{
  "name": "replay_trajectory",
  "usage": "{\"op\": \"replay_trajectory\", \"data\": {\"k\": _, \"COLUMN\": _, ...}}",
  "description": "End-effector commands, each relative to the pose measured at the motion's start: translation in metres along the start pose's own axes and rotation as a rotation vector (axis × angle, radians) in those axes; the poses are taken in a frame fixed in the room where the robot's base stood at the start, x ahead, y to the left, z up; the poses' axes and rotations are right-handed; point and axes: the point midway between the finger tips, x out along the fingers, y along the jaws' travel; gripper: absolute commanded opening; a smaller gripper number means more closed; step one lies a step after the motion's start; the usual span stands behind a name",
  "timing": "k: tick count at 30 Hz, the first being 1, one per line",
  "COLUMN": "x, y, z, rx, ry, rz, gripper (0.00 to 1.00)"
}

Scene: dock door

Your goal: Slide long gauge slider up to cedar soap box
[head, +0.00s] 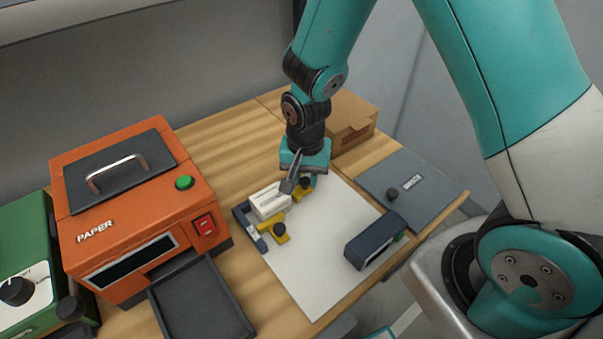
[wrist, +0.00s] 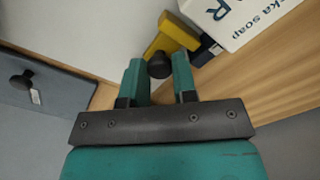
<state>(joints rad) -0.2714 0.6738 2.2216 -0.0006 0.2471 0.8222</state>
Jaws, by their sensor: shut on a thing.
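The white soap box (head: 268,202) sits at the left edge of a white sheet; its printed face, ending in "ka soap", shows in the wrist view (wrist: 235,16). A yellow slider (head: 303,194) with a black knob is at the box's right end; it also shows in the wrist view (wrist: 178,33). My gripper (head: 305,180) is shut on this slider's knob (wrist: 159,65). Whether the slider touches the box I cannot tell. A second yellow slider (head: 271,229) with a black knob is at the box's near side. A dark blue rail (head: 248,228) stands at its left.
A dark blue block (head: 372,242) stands on the white sheet (head: 310,268) to the right. A grey-blue panel with a knob (head: 420,184) lies beyond it. An orange paper machine (head: 133,220) and dark tray (head: 203,305) are left. A cardboard box (head: 355,118) is behind my gripper.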

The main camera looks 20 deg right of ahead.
Motion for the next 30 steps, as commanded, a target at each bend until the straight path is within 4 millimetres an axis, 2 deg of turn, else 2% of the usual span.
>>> {"op": "replay_trajectory", "data": {"k": 6, "x": -0.001, "y": 0.000, "z": -0.001, "rx": 0.002, "ry": 0.002, "rz": -0.001, "gripper": 0.00}}
{"op": "replay_trajectory", "data": {"k": 7, "x": -0.001, "y": 0.000, "z": -0.001, "rx": 0.002, "ry": 0.002, "rz": -0.001, "gripper": 0.33}}
{"op": "replay_trajectory", "data": {"k": 9, "x": -0.001, "y": 0.000, "z": -0.001, "rx": 0.002, "ry": 0.002, "rz": -0.001, "gripper": 0.49}}
{"op": "replay_trajectory", "data": {"k": 10, "x": -0.001, "y": 0.000, "z": -0.001, "rx": 0.002, "ry": 0.002, "rz": -0.001, "gripper": 0.52}}
{"op": "replay_trajectory", "data": {"k": 17, "x": 0.000, "y": 0.000, "z": -0.001, "rx": 0.001, "ry": 0.001, "rz": -0.001, "gripper": 0.52}}
{"op": "replay_trajectory", "data": {"k": 21, "x": -0.007, "y": 0.000, "z": -0.001, "rx": 0.001, "ry": 0.002, "rz": -0.001, "gripper": 0.52}}
{"op": "replay_trajectory", "data": {"k": 26, "x": -0.034, "y": -0.001, "z": -0.001, "rx": 0.001, "ry": 0.006, "rz": -0.005, "gripper": 0.52}}
{"op": "replay_trajectory", "data": {"k": 30, "x": -0.070, "y": -0.001, "z": -0.002, "rx": 0.001, "ry": 0.008, "rz": -0.008, "gripper": 0.52}}
